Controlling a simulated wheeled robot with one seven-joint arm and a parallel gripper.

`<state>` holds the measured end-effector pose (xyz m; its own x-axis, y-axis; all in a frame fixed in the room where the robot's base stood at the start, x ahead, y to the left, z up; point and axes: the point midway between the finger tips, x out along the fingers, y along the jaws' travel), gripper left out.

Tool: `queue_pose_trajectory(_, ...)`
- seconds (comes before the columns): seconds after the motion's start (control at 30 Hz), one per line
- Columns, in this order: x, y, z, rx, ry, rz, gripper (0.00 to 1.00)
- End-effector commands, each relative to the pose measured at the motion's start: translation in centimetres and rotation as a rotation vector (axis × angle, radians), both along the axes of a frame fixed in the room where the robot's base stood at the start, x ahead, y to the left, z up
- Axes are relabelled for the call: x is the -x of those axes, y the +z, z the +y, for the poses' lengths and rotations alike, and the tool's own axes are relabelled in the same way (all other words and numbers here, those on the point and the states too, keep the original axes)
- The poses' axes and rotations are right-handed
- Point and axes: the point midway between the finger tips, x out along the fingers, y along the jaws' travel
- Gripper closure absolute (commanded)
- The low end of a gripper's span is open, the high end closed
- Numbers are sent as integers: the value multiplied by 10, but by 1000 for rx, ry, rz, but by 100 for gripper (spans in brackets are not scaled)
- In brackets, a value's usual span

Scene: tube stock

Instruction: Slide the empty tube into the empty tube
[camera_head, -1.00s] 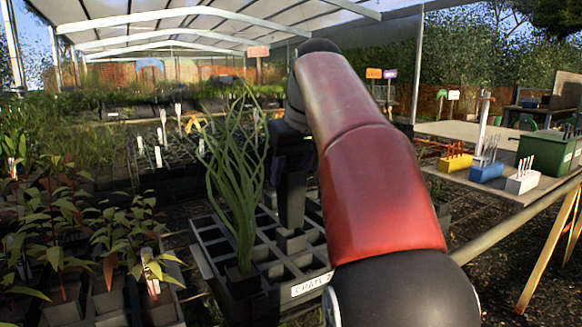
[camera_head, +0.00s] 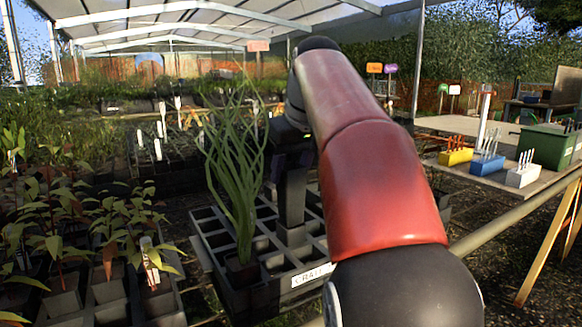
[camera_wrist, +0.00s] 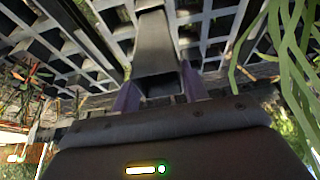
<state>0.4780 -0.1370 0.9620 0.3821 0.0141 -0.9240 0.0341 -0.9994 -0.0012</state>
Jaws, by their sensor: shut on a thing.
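My gripper (camera_wrist: 158,92) is shut on a dark, square, hollow tube (camera_wrist: 155,50). In the wrist view its open near end faces the camera between the purple fingers, and it looks empty. Its far end points down into the black crate (camera_head: 312,275), where a pale square edge shows at the top of the frame. In the head view the held tube (camera_head: 291,200) stands roughly upright over the crate's middle cells, its lower end at or in a grey square cell or tube (camera_head: 290,236). I cannot tell how deep it sits. My arm hides the crate's right side.
A tall grassy plant (camera_head: 238,190) stands in the crate just left of the held tube; its leaves come near my gripper. Leafy potted plants (camera_head: 75,235) crowd the left. A table (camera_head: 480,178) with yellow, blue and white blocks and a green bin (camera_head: 547,147) stands right.

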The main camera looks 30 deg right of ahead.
Motion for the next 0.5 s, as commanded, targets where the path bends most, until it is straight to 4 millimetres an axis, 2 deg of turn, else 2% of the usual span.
queue_pose_trajectory(0.5,0,-23,0,0,0,-1,88)
